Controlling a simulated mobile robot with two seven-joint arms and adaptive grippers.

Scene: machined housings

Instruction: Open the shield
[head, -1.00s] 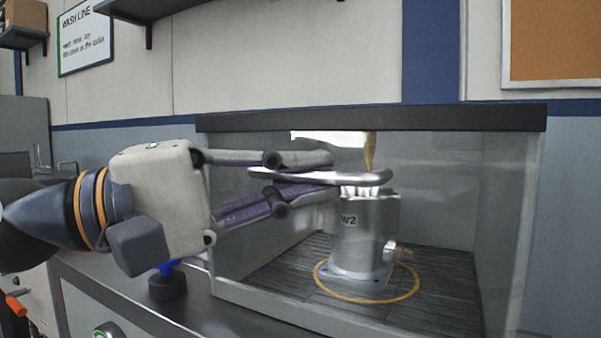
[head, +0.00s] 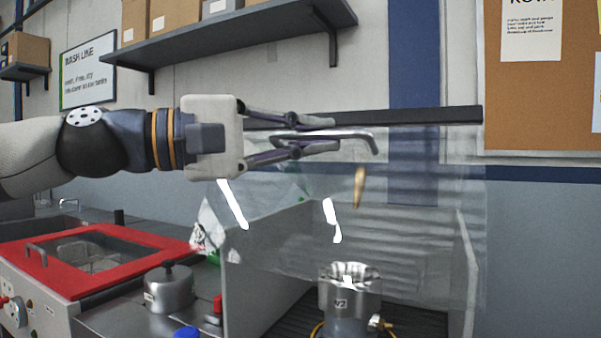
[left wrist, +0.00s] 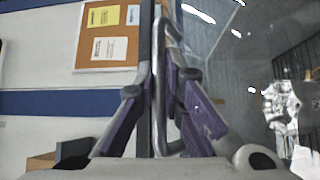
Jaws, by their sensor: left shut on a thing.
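The shield (head: 425,215) is a clear panel with a dark top edge and a metal bar handle (head: 362,135). It is tilted up and out in front of the booth, with white glare on it. My left gripper (head: 333,135) is shut on the handle. In the left wrist view, the handle (left wrist: 158,75) runs between the purple-padded fingers. The machined housing (head: 350,298) stands below, seen through the shield, with its open top showing; its base is cut off by the frame edge. My right gripper is not in view.
The booth's side wall (head: 465,270) stands at the right. At the left are a red-framed lid (head: 95,262) on a bench unit and a lidded metal pot (head: 168,290). A shelf with boxes (head: 230,30) hangs above my left arm.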

